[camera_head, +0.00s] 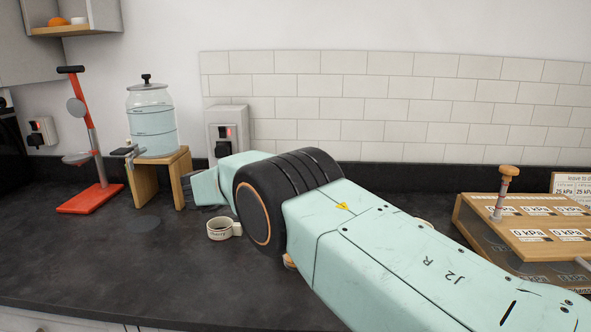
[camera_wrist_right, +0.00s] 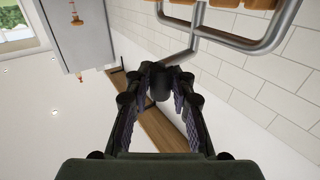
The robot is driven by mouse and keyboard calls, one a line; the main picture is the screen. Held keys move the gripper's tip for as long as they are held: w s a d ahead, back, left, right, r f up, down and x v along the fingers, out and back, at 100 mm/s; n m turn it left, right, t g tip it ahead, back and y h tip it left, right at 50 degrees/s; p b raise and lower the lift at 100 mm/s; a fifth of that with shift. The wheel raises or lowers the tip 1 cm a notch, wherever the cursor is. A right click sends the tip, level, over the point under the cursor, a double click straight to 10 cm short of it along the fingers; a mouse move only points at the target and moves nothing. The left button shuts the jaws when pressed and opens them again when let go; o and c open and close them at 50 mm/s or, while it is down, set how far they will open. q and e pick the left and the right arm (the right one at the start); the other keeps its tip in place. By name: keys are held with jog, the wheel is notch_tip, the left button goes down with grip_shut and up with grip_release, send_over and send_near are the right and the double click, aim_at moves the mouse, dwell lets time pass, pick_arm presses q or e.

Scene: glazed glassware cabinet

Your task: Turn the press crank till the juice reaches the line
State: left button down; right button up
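No press crank or juice line can be made out for certain. In the right wrist view, my right gripper (camera_wrist_right: 160,72) has its two dark fingers on either side of a dark rounded piece (camera_wrist_right: 160,86), near a bent grey metal tube (camera_wrist_right: 190,42). I cannot tell if the fingers touch that piece, or if it is a crank handle. In the head view my right arm crosses the counter and hides what lies behind it; its fingertips cannot be made out there. My left gripper is not in view. A small white cup (camera_head: 219,230) with lettering stands on the counter.
A red stand (camera_head: 92,199) and a glass dispenser (camera_head: 151,120) of pale blue liquid on a wooden stool (camera_head: 145,184) are at the left. A wooden-topped gauge box (camera_head: 540,252) is at the right. The dark counter (camera_head: 110,270) is clear at front left.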

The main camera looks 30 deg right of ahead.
jog(key=o, duration=0.4)
jog(key=shift+r, duration=0.1)
jog(key=a, duration=0.7)
jog(key=shift+s+a, duration=0.15)
jog(key=shift+a, duration=0.1)
